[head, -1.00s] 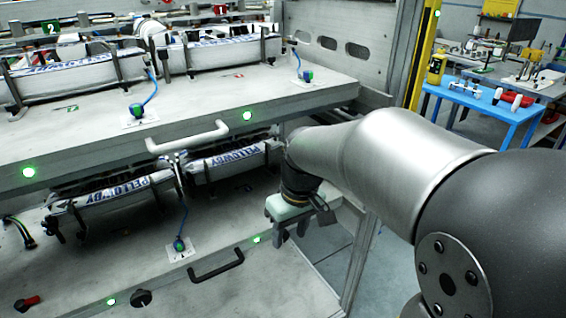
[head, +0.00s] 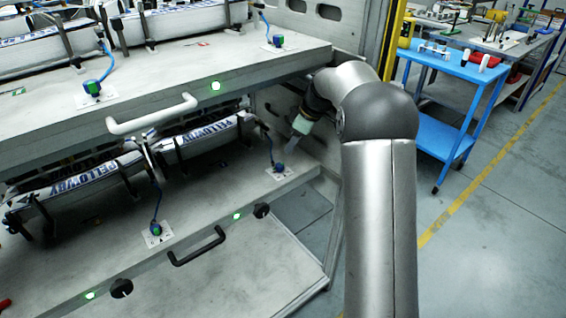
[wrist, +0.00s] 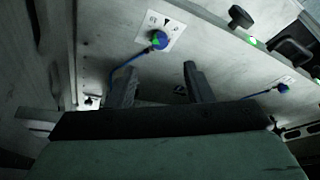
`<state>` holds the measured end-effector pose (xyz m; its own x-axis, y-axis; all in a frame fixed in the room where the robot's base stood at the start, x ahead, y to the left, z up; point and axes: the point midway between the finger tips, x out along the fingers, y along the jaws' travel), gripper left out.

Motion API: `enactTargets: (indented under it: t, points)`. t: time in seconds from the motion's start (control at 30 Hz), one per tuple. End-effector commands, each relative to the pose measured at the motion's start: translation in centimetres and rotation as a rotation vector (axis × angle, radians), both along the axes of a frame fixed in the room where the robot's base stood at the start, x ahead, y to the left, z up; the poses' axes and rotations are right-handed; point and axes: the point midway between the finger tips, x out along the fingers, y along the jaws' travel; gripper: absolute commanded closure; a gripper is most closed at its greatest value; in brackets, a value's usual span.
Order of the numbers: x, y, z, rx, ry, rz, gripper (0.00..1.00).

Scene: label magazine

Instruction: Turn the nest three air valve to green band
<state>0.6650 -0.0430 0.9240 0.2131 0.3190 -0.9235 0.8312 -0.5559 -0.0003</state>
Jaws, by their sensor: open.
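The lower shelf carries two air valves, each a blue knob with some green on a white plate. The right lower valve (head: 278,168) is just below my gripper (head: 291,147); the left lower valve (head: 155,230) is farther off, near the front edge. I see no number marking nest three. In the wrist view, my gripper (wrist: 158,76) has its two fingers apart with nothing between them. The nearer valve (wrist: 158,40) shows beyond the fingertips, apart from them, with its marked plate. Another valve (wrist: 284,88) is at the right. The band settings are too small to read.
The upper shelf (head: 180,80) overhangs the lower one, with a pale handle (head: 152,114) on its front. A black handle (head: 198,247) and black knobs (head: 262,210) line the lower front. Wrapped PELLOWBY packs (head: 78,183) sit left. Blue hoses rise from the valves.

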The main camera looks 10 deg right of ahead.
Motion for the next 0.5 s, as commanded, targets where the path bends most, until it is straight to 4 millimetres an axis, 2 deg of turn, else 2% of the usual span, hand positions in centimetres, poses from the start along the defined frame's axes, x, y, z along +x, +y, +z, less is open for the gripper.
enactTargets:
  t: [0.03, 0.3, 0.5]
  points:
    - [0.2, 0.4, -1.2, 0.000, 0.006, 0.002, 0.53]
    - [1.4, 2.2, -6.3, -0.001, 0.004, 0.001, 0.53]
    - [2.0, 3.0, -8.8, -0.001, 0.002, -0.001, 0.53]
